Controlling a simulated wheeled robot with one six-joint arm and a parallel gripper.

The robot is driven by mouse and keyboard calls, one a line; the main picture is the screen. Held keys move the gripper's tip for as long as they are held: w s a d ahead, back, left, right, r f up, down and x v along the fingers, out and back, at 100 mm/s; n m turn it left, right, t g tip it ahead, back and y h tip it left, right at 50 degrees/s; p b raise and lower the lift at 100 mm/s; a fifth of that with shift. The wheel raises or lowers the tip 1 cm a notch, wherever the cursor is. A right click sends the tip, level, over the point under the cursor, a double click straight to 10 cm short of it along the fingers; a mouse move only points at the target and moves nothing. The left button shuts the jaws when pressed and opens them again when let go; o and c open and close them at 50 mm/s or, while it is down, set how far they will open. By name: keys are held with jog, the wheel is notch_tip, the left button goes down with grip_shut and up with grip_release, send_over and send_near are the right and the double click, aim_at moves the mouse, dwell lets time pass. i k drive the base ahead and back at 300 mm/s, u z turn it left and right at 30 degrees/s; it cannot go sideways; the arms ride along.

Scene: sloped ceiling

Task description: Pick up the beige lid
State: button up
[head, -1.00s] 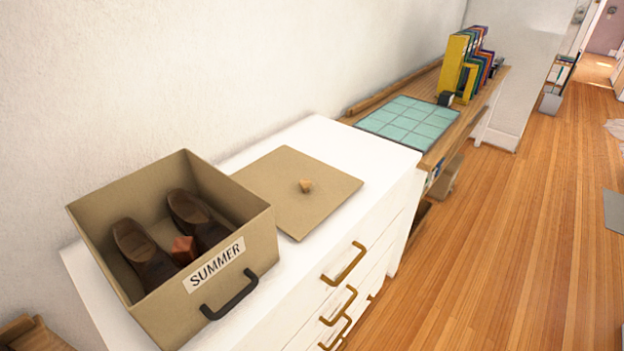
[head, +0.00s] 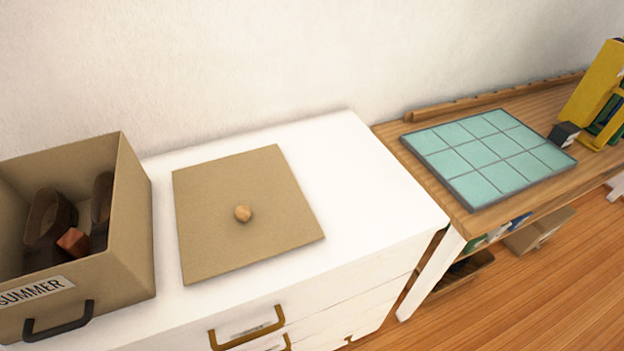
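The beige lid (head: 210,196) is a flat square panel with a small round wooden knob (head: 243,214) near its middle. It lies flat, knob up, on top of the white dresser (head: 355,190), just right of the beige box. The whole lid shows and nothing covers it. My gripper is not in view.
The open beige box (head: 130,228), labelled SUMMER, holds brown shoes and a small reddish block (head: 73,241). A wooden desk (head: 400,150) with a teal tiled board (head: 490,152) stands right of the dresser. The white wall is behind. Brass drawer handles (head: 247,330) stick out in front.

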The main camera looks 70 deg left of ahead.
aim_at(233, 212)
jog(key=i, duration=0.65)
jog(key=u, duration=3.1)
jog(key=i, duration=0.4)
jog(key=u, duration=0.05)
jog(key=k, duration=0.15)
jog(key=z, duration=0.1)
